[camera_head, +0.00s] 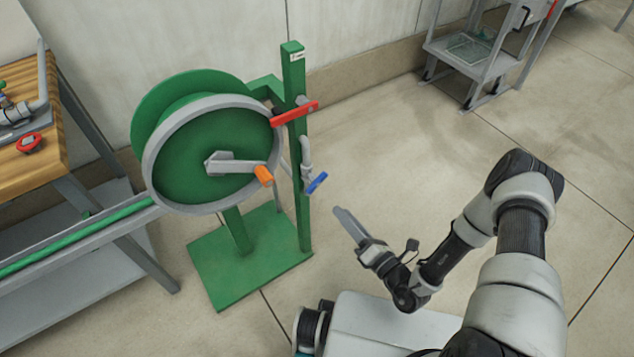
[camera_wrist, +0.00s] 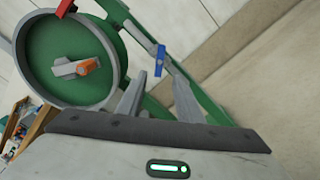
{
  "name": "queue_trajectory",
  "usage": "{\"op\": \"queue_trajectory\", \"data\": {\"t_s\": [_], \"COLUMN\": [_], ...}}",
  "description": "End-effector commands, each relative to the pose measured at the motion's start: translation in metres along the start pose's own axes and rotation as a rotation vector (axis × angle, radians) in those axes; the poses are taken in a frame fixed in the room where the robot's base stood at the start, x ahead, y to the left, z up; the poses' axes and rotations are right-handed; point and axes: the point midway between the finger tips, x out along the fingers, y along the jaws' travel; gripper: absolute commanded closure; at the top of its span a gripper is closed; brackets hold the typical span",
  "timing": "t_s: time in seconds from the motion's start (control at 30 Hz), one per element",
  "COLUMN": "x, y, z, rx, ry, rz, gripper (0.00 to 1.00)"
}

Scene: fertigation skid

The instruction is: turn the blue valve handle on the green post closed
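The blue valve handle (camera_head: 317,183) is a short lever low on the right side of the green post (camera_head: 296,150), by a grey pipe (camera_head: 306,150). In the wrist view the blue handle (camera_wrist: 160,60) lies beyond the fingertips and points nearly up and down in the picture. My gripper (camera_head: 342,213) is to the right of and below the handle in the head view, apart from it. In the wrist view my gripper (camera_wrist: 158,78) has its two fingers spread with nothing between them.
A green hose reel (camera_head: 212,150) with an orange crank grip (camera_head: 264,176) is left of the post. A red lever (camera_head: 295,113) sits higher on the post. A wood-topped bench (camera_head: 40,165) is at left. Open floor lies to the right.

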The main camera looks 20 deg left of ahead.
Motion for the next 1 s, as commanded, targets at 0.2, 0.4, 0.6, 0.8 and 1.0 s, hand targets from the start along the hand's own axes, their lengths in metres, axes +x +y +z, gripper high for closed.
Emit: {"op": "queue_trajectory", "data": {"t_s": [0.2,0.4,0.6,0.8,1.0], "x": [0.05,0.093,0.125,0.138,0.14], "y": [0.0,0.0,0.0,0.001,0.001], "z": [-0.001,-0.001,-0.001,0.0,0.001], "rx": [-0.003,-0.005,-0.003,-0.003,-0.002], "ry": [0.001,0.001,0.0,-0.001,-0.001], "rz": [0.006,0.006,0.004,0.003,0.002], "gripper": [0.67,0.67,0.67,0.67,0.67]}}
